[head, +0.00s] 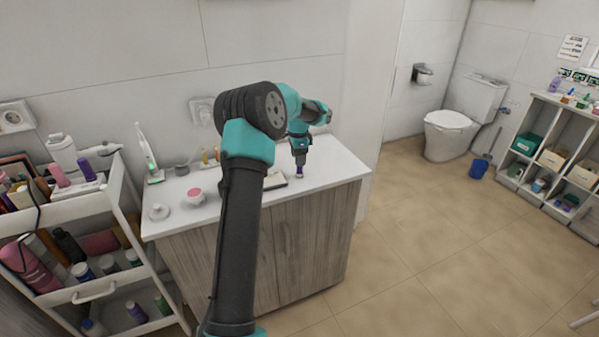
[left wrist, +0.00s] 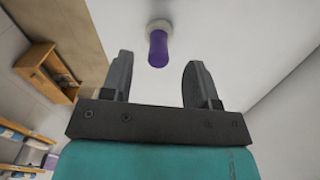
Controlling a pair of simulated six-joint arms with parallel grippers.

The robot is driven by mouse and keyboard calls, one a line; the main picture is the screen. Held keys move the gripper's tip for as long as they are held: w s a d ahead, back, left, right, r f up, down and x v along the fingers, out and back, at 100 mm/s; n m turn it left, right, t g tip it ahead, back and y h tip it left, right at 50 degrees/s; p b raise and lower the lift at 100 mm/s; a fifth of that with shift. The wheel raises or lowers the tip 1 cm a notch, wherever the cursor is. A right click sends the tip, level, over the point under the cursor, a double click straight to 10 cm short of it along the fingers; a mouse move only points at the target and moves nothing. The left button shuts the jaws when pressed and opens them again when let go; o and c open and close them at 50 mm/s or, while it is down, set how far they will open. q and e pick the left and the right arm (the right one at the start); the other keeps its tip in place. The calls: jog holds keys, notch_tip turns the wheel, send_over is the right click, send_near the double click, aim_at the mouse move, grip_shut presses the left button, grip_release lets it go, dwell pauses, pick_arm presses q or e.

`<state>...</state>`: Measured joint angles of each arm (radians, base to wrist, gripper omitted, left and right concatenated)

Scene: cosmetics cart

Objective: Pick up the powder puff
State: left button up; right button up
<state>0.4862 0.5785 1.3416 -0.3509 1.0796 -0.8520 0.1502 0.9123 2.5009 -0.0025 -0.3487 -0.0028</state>
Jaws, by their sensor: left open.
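A small object with a purple handle and a pale round end, which looks like the powder puff (head: 299,173), stands near the right end of the white counter (head: 325,170). It also shows in the left wrist view (left wrist: 158,48), with the handle pointing toward the camera. My left gripper (head: 300,160) points down just above it. In the left wrist view the gripper (left wrist: 156,62) has its fingers apart, and the handle's near end appears between the fingertips. No contact is visible. My right gripper is not in view.
A white dish with pink content (head: 195,195) and a white round lid-like piece (head: 159,211) are on the counter's left part. A flat notebook-like item (head: 275,182) lies left of the puff. A loaded cart (head: 88,200) stands left.

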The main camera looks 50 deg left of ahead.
aim_at(299, 173)
pick_arm(q)
jog(key=shift+w+d+f, duration=0.15)
jog(key=shift+f, duration=2.45)
grip_shut()
